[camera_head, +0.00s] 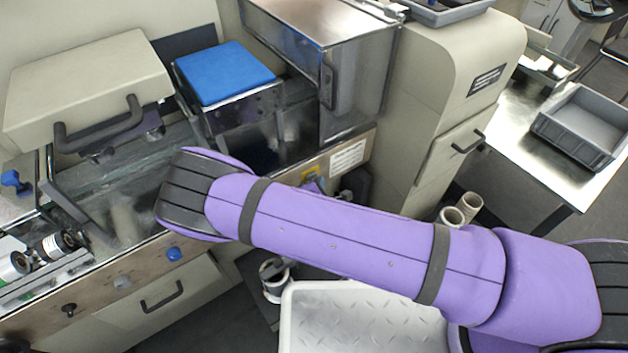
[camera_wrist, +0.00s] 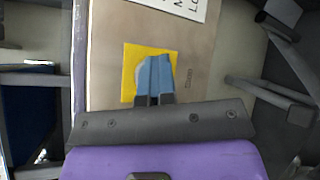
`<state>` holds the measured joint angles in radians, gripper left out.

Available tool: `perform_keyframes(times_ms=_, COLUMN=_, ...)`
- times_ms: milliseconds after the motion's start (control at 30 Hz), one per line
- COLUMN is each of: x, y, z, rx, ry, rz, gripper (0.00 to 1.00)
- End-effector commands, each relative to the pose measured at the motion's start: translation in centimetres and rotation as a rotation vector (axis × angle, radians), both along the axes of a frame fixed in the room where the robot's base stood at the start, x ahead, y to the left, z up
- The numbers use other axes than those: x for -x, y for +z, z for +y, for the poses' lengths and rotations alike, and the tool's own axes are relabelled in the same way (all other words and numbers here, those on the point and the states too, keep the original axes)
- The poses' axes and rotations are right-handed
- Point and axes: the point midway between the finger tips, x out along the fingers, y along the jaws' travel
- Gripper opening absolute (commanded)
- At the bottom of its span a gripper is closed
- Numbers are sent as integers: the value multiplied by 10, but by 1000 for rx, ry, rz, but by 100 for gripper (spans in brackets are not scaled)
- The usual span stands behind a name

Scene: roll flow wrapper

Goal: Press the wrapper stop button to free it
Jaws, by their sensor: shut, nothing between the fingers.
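The wrapper (camera_head: 300,80) is a beige and steel machine across the left and middle of the head view. In the wrist view the yellow plate (camera_wrist: 131,62) is straight ahead of my gripper (camera_wrist: 155,72). My gripper is shut and empty, its blue fingertips together over the middle of the plate. The stop button itself is hidden behind the fingers, so I cannot tell whether they touch it. In the head view my arm hides most of the gripper.
A white label (camera_head: 347,157) is right of the plate. A blue knob (camera_head: 173,254) sits farther left on the front panel. A dark handle (camera_wrist: 270,97) stands out at the right of the wrist view. A grey crate (camera_head: 580,128) rests on the right table.

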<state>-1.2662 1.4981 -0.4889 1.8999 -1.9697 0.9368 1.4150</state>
Motion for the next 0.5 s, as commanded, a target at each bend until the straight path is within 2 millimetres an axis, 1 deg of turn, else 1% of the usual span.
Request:
perform_keyframes(times_ms=33, x=-1, y=2, z=2, rx=-4, ry=3, rz=-5, gripper=0)
perform_keyframes(times_ms=300, x=1, y=2, z=1, rx=-3, ry=2, rz=-5, gripper=0)
perform_keyframes(times_ms=500, x=14, y=1, z=-9, rx=0, ry=1, rz=-2, gripper=0)
